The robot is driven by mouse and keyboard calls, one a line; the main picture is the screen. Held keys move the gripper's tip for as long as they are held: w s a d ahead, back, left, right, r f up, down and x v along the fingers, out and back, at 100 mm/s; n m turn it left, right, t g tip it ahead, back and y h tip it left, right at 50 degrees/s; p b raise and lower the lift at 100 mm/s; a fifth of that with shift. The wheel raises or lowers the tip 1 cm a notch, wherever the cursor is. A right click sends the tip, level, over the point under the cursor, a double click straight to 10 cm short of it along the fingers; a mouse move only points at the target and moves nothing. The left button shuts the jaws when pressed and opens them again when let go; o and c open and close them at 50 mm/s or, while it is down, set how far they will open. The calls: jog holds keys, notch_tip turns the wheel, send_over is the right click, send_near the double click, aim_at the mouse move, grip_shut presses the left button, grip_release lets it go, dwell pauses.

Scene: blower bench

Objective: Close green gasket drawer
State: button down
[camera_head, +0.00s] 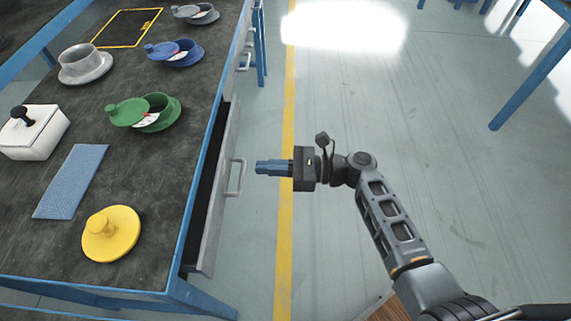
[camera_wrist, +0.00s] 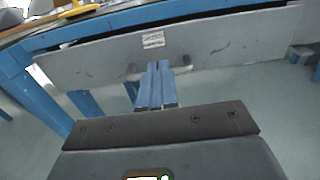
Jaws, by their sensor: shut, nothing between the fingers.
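A grey drawer (camera_head: 216,210) stands pulled out from the right side of the bench, with a dark gap behind its front. Its bar handle (camera_head: 239,178) sticks out to the right. In the wrist view the drawer front (camera_wrist: 225,45) spans most of the picture and bears a small label (camera_wrist: 153,40), too small to read. My gripper (camera_head: 258,167) has its blue fingers together, pointing at the drawer front near the handle, with a small gap in the head view. In the wrist view the fingers (camera_wrist: 160,66) partly cover the handle. I cannot tell which part the drawer belongs to.
On the bench (camera_head: 95,195) are a green lidded cup (camera_head: 165,112), a yellow disc (camera_head: 112,235), a blue pad (camera_head: 72,180), a white box (camera_head: 35,135) and a blue cup (camera_head: 180,55). Another handle (camera_head: 245,62) shows farther back. The floor (camera_head: 420,140) right of my arm is clear.

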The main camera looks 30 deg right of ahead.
aim_at(225, 166)
jog(key=x, duration=0.7)
jog(key=x, duration=0.4)
jog(key=shift+b, duration=0.3)
jog(key=shift+w+a+r, duration=0.1)
jog(key=shift+w+a, duration=0.05)
jog(key=shift+a, duration=0.15)
